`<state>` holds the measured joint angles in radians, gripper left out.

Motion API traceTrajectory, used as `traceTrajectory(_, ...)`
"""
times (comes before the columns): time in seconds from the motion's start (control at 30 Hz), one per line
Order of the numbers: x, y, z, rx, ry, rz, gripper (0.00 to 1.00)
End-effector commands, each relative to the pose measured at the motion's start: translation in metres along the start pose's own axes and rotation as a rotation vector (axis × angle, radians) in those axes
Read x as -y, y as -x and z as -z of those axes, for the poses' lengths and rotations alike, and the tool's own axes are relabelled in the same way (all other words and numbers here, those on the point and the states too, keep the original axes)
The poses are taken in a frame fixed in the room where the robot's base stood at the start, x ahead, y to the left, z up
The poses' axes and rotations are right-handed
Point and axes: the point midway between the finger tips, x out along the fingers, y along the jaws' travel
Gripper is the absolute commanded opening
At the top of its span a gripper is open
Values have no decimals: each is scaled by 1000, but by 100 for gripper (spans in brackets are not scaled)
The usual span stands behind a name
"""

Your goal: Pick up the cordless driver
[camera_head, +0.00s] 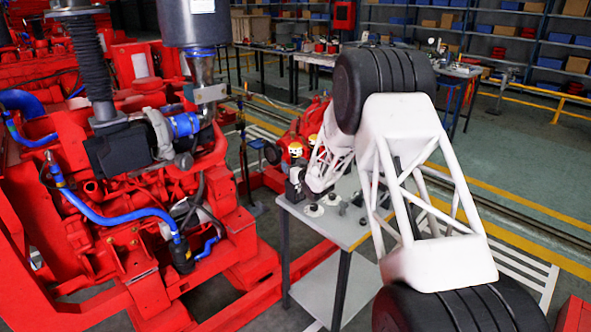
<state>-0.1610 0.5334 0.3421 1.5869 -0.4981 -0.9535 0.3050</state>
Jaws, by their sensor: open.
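My arm reaches over a small grey side table (345,238), and my gripper (309,197) is low over its far left part. The gripper is small and dark in this view; it is open, with its fingertips hard to make out. A dark upright object (293,186) stands at the table's left corner, close beside the gripper. It may be the cordless driver, but it is too small to tell, and I cannot tell whether the gripper touches it. Small dark parts (345,207) lie on the tabletop to the right, partly hidden by my arm.
A large red diesel engine (130,240) with blue hoses fills the left side. Its red base frame runs near the table's left legs. Workbenches (300,55) and shelves with boxes (500,30) stand at the back. Open floor (530,150) lies to the right.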

Motion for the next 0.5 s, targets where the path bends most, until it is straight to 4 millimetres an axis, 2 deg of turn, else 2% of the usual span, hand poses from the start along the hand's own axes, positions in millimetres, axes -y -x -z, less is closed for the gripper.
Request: traceTrajectory(0.5,0,0,1,0,0,0,72)
